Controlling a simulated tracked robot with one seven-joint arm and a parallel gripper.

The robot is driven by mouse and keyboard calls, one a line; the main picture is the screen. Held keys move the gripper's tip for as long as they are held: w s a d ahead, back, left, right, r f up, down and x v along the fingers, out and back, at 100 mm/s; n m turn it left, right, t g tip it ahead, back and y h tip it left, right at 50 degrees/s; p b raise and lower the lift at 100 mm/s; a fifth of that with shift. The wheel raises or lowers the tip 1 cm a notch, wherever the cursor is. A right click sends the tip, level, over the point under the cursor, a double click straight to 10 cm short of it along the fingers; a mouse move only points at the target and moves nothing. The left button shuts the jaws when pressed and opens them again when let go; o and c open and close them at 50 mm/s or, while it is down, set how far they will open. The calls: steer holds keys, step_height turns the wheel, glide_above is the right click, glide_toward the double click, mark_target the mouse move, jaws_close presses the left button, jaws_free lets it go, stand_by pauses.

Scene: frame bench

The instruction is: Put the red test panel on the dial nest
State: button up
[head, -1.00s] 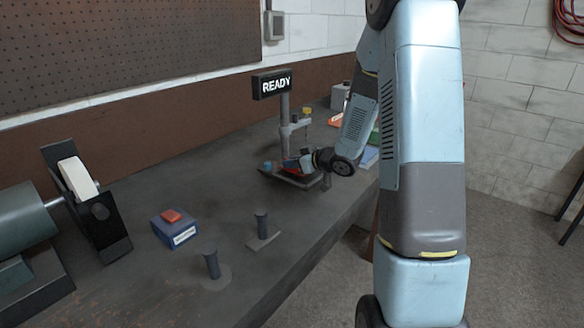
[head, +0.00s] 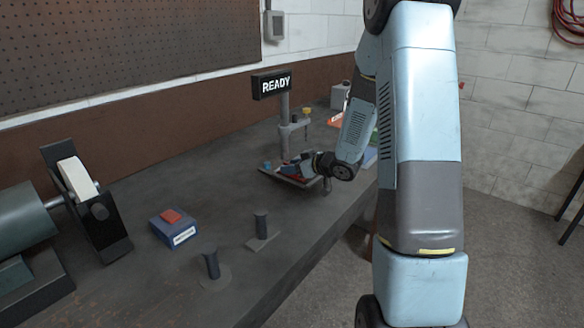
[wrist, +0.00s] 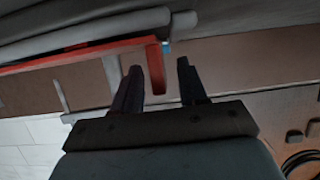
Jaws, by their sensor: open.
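The red test panel (wrist: 80,55) shows in the wrist view as a red bar running in from the left, with a short end turned down. That end lies between my open gripper's (wrist: 159,68) two dark fingers in the picture; I cannot tell whether they touch it. In the head view my gripper (head: 299,164) is low over the base plate of the dial nest (head: 302,183), beside its post.
A lit READY sign (head: 272,84) tops the post. A blue box with a red top (head: 173,228), two dark pegs (head: 261,225) and a grinder-like machine (head: 75,195) stand nearer on the bench. Coloured items lie behind my arm. Bare bench lies left of the nest.

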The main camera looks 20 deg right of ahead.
steer(key=v, duration=1.1)
steer(key=s+d+r+m+h, duration=0.2)
steer(key=s+r+h, duration=0.1)
steer(key=r+h, duration=0.3)
steer(key=s+d+r+m+h, duration=0.2)
steer(key=s+r+m+h, duration=0.15)
steer(key=r, duration=0.45)
steer(key=s+a+r+m+g+y, duration=0.1)
steer(key=s+a, duration=0.4)
steer(key=s, duration=0.6)
steer(key=s+a+r+m+g, duration=0.1)
steer(key=s+a+g, duration=0.3)
steer(key=s, duration=0.7)
steer(key=shift+a+r+y, duration=0.35)
steer(key=shift+a+r, duration=0.15)
steer(key=shift+r, duration=0.1)
steer(key=shift+s, duration=0.1)
